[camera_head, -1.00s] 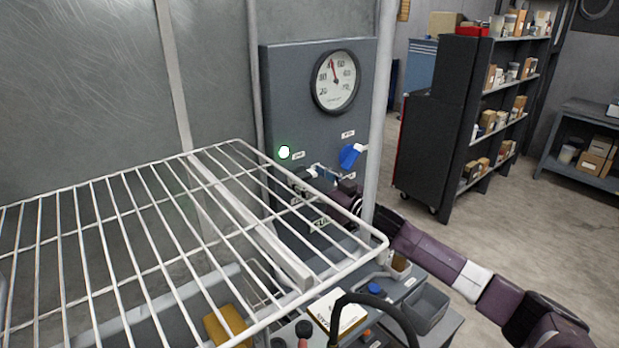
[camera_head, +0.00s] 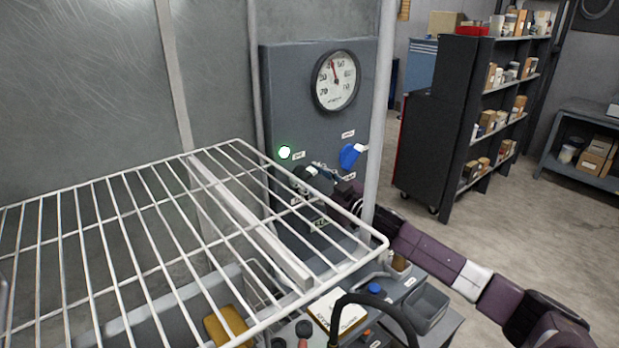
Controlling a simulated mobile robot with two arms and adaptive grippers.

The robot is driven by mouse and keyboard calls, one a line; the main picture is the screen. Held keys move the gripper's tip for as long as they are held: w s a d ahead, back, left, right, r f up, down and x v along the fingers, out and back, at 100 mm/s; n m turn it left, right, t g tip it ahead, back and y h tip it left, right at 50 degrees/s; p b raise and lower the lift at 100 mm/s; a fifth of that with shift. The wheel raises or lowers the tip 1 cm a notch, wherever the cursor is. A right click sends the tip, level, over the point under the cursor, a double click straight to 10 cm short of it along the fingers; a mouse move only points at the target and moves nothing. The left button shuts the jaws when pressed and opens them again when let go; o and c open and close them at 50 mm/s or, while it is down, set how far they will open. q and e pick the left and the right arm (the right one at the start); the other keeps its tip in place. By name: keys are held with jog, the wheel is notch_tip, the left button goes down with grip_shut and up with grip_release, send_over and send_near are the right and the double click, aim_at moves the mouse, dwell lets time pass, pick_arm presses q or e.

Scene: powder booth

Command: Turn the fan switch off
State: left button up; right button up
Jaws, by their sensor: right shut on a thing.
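The grey control panel (camera_head: 296,100) stands behind the rack. The small labels are too blurred to read, so I take the dark switch as the fan switch. My right gripper (camera_head: 321,171) comes in from the right, behind the pole, and is shut on the dark switch. The fingers are small and partly hidden. My left gripper is out of view.
A round gauge (camera_head: 336,81) sits high on the panel. A white wire rack (camera_head: 130,232) fills the left foreground. A pale vertical pole (camera_head: 378,120) crosses in front of my right arm. A cart with a grey bin (camera_head: 425,303) stands below. Shelves (camera_head: 487,110) stand at the back right.

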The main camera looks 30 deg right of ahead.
jog(key=n, duration=0.3)
jog(key=shift+n, duration=0.4)
jog(key=n, duration=0.3)
jog(key=shift+a+n, duration=0.15)
jog(key=shift+n, duration=0.15)
jog(key=n, duration=0.3)
jog(key=shift+n, duration=0.3)
jog(key=shift+a+f+n+b, duration=0.15)
jog(key=shift+n+b, duration=0.2)
jog(key=shift+n, duration=1.65)
jog(key=o, duration=1.2)
jog(key=shift+c, duration=0.2)
jog(key=shift+s, duration=0.1)
